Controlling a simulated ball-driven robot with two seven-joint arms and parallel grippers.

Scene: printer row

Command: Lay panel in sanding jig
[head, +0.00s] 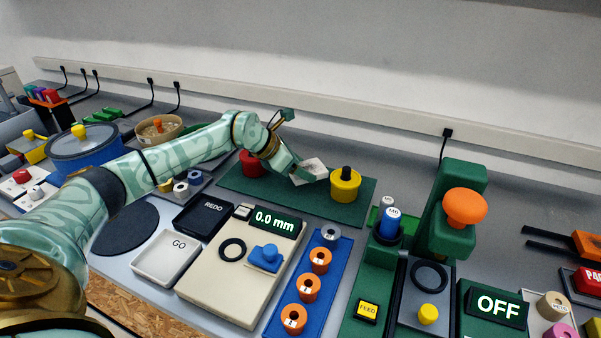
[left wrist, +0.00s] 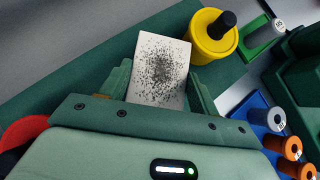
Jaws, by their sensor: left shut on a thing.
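A small white panel with dark speckles (head: 312,170) is held by my left gripper (head: 299,173). In the left wrist view the panel (left wrist: 161,62) stands out between the two green fingers, its speckled face toward the camera. The panel is over the green mat (head: 232,184), beside a yellow pot with a black knob (head: 345,186). I cannot tell whether it touches the mat. I cannot tell for sure which fixture is the sanding jig. My right gripper is not in view.
A red pot (head: 252,165) stands left of my left gripper. In front are a beige gauge reading 0.0 mm (head: 205,283), GO (head: 160,262) and REDO (head: 198,222) trays and a blue spool rack (head: 325,265). A tall green machine with an orange knob (head: 458,170) stands right.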

